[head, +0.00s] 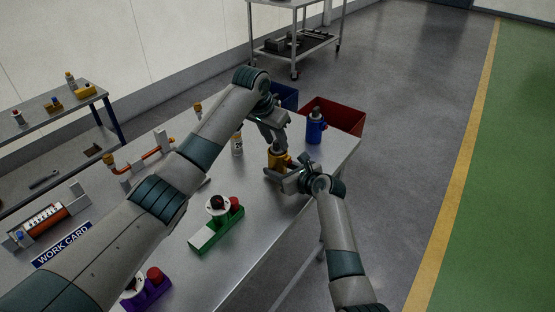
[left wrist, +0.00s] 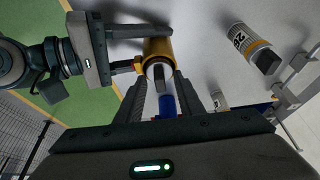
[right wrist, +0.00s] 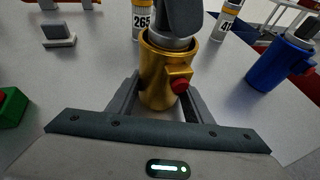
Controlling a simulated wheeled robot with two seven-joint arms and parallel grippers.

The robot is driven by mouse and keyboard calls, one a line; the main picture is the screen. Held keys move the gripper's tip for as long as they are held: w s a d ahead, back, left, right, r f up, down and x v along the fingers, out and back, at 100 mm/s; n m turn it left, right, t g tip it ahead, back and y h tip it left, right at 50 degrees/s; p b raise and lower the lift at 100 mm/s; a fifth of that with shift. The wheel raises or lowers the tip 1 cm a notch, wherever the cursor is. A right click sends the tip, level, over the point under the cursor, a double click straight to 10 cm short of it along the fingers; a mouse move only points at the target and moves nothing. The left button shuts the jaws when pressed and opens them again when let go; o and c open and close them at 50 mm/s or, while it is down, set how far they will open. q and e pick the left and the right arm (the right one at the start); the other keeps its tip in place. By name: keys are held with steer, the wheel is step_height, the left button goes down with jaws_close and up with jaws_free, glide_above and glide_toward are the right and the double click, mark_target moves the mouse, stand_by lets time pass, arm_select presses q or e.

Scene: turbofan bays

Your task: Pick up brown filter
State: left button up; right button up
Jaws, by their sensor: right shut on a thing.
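A gold-brown cylinder (head: 279,160) stands near the table's far right end; it is the closest match to the brown filter. In the right wrist view it has a red button on its side (right wrist: 160,75) and a grey piece at its top. My right gripper (head: 300,175) is shut on its lower part from the right side. My left gripper (head: 277,145) is above it, pointing down. In the left wrist view its fingers are apart (left wrist: 160,92), either side of the cylinder's pale top and a dark upright piece. Whether they touch it I cannot tell.
A blue bottle (head: 315,128) stands just right of the cylinder, before a red bin (head: 345,117) and a blue bin (head: 287,95). A white labelled bottle (head: 237,143) is on the left. A green block (head: 222,236) and a purple block (head: 152,294) lie nearer.

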arm_select(q)
jaws_close()
steer(key=shift+r, duration=0.1)
step_height(320, 180, up, 18)
stand_by(0.6)
stand_by(0.4)
arm_select(e)
steer(key=o, duration=1.3)
